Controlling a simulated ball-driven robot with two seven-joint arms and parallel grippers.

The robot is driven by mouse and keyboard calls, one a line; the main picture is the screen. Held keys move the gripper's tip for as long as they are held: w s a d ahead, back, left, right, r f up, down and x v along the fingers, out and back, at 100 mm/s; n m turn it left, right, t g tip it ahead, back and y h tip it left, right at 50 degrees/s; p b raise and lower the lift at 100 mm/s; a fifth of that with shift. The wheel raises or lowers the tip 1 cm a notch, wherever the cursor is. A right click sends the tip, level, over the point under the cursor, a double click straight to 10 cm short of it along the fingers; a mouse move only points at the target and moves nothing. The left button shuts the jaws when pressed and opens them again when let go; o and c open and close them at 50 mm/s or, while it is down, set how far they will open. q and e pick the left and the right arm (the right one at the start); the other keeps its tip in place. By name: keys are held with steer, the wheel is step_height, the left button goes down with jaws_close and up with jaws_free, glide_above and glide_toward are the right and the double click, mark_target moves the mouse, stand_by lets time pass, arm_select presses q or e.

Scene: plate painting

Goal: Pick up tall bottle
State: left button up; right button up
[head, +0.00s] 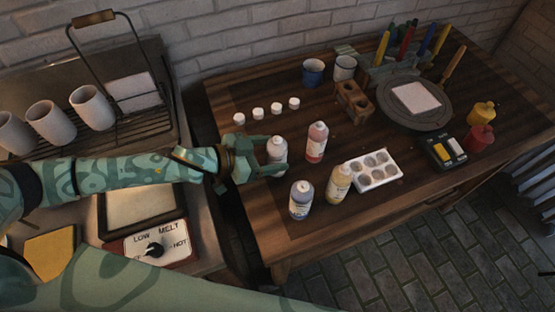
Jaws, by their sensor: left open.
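Several bottles stand upright on the wooden table (232,109). A pale whitish bottle (278,147) stands at the left, a pink-red one (316,142) to its right, and a blue one (301,200) and a yellowish one (339,183) nearer the front. The pink-red bottle looks the tallest, though the margin is small. My left gripper (276,157) is open, its fingers reaching around the pale bottle, whose lower part is partly hidden. I cannot tell whether they touch it. My right gripper is not in view.
A white paint palette (374,170) lies right of the yellowish bottle. Small white caps (257,113) line up behind the pale bottle. Two cups (313,72), a wooden block (353,102) and a round turntable (446,116) stand farther back. The table's front-left corner is clear.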

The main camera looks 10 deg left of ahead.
arm_select(q)
steer(key=b+x, duration=0.1)
steer(key=x, duration=0.3)
steer(key=shift+r, duration=0.1)
steer(key=shift+c, duration=0.2)
steer(key=c, duration=0.7)
steer(key=shift+c, duration=0.2)
step_height(320, 180, up, 10)
steer(key=p, duration=0.4)
steer(key=shift+p, duration=0.3)
